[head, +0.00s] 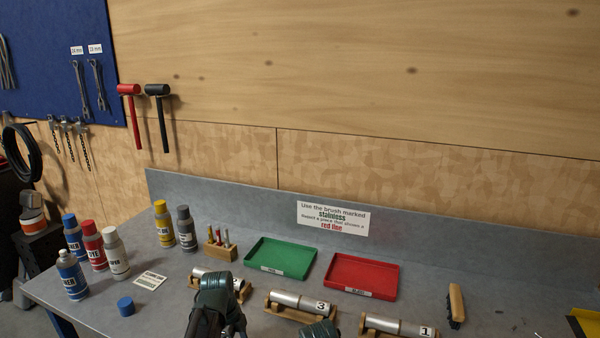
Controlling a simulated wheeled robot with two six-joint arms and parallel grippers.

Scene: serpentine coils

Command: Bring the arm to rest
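A teal and black part of one of my arms rises from the bottom edge, left of centre in the head view, in front of a metal cylinder piece (207,276) on a wooden cradle. A smaller teal part of my arm shows at the bottom edge, just right of it, below the piece marked 3 (300,301). No gripper fingers show in this view, so I cannot see whether either gripper holds anything.
The grey bench (175,300) carries a green tray (290,249), a red tray (372,260), a piece marked 1 (397,326), and a brush (456,304). Several spray cans (72,276) and a loose blue cap (126,306) stand at left. Both trays look empty.

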